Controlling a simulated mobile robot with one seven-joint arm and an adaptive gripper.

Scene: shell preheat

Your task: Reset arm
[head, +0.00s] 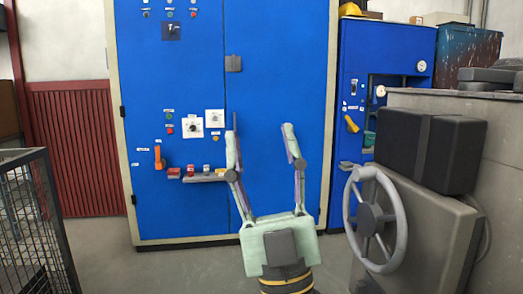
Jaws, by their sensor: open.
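My gripper (262,150) is in the lower middle of the head view. Its two fingers stand upright and wide apart, with nothing between them. Its pale green body shows below the fingers, with a black and yellow striped band at the bottom edge. The fingers overlap the blue cabinet (278,110) in the picture. The left finger covers part of the cabinet front beside a small ledge with red and yellow parts (205,176). I cannot tell how far the gripper is from the cabinet.
An orange handle (159,158) and dials sit on the cabinet's left door. A grey handwheel (375,220) and black box (428,147) are at right. A second blue machine (352,60) stands behind. A wire cage (38,225) is at left. Floor shows between cage and gripper.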

